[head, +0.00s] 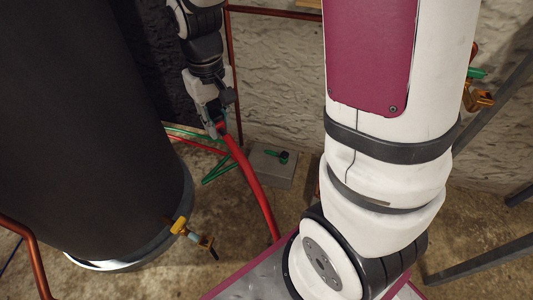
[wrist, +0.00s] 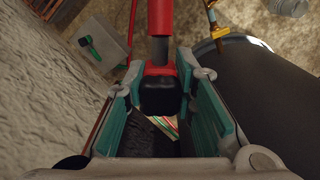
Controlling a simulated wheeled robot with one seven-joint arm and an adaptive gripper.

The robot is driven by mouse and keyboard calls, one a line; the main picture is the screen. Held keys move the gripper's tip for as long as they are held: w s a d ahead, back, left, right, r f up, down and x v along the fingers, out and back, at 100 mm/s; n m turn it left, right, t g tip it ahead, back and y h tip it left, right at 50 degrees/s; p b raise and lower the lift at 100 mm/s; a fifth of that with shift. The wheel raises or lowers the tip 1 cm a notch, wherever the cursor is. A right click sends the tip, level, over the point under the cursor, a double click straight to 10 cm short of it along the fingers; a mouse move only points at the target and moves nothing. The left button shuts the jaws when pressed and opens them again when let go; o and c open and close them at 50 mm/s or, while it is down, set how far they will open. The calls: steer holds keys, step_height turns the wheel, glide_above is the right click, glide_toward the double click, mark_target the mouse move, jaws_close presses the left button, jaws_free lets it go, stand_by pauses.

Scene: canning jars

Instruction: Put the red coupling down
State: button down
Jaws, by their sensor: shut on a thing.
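My gripper (head: 216,124) hangs beside the large dark tank in the head view. In the wrist view its teal-padded fingers (wrist: 160,98) are closed on the red coupling (wrist: 160,71), which has a dark, blocky end facing the camera. A red hose (head: 255,187) runs from the coupling down toward the lower middle of the head view; it also shows at the top of the wrist view (wrist: 160,16). In the head view the coupling is small and mostly covered by the fingers.
A dark tank (head: 85,130) fills the left. A grey block (head: 270,174) with a green fitting (head: 283,156) stands by the wall, right of the hose. Green hose (head: 218,172) lies near it. A yellow-handled valve (head: 180,226) juts from the tank's base.

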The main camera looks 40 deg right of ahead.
steer(key=shift+d+f, duration=0.45)
steer(key=shift+d, duration=0.25)
